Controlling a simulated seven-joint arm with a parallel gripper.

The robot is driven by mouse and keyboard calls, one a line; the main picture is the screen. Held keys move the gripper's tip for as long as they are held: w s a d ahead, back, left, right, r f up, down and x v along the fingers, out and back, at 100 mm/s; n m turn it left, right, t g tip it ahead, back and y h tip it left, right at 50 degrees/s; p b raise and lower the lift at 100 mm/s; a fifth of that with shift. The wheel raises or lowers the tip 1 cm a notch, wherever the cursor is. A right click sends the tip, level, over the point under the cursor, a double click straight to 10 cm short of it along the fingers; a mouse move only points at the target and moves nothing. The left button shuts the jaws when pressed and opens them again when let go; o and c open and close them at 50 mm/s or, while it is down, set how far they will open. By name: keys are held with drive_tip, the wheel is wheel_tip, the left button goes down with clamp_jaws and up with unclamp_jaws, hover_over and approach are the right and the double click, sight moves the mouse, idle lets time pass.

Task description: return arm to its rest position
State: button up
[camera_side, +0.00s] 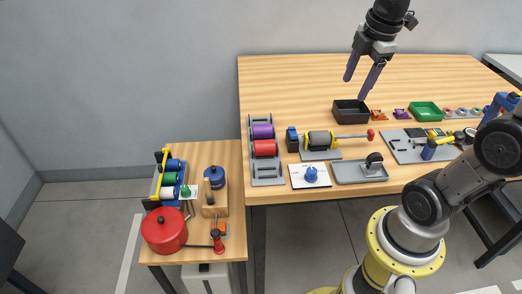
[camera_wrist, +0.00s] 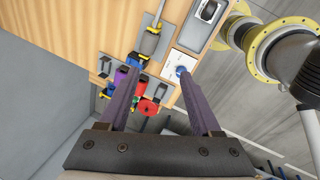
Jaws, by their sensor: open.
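My gripper (camera_side: 364,80) hangs in the air above the back part of the large wooden table (camera_side: 290,78) in the side view. Its two long purple-grey fingers point down and stand apart with nothing between them. In the wrist view my gripper (camera_wrist: 166,108) also shows open and empty, with the table items far below it. The black open box (camera_side: 350,113) stands on the table below and to the left of the fingertips, clear of them.
A grey rack with purple and red rolls (camera_side: 264,149), a lever device (camera_side: 322,140), a blue-knobbed white plate (camera_side: 311,175) and a green tray (camera_side: 426,111) stand on the table. A red pot (camera_side: 164,232) stands on the lower side table. The table's back left is clear.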

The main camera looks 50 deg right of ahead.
drive_tip(key=s+a+f+m+t+y, duration=0.1)
drive_tip(key=s+a+f+m+t, duration=0.2)
drive_tip(key=s+a+m, duration=0.4)
drive_tip(key=a+m, duration=0.4)
drive_tip(key=m, duration=0.1)
drive_tip(key=shift+s+a+f, duration=0.15)
drive_tip(key=shift+s+a, duration=0.15)
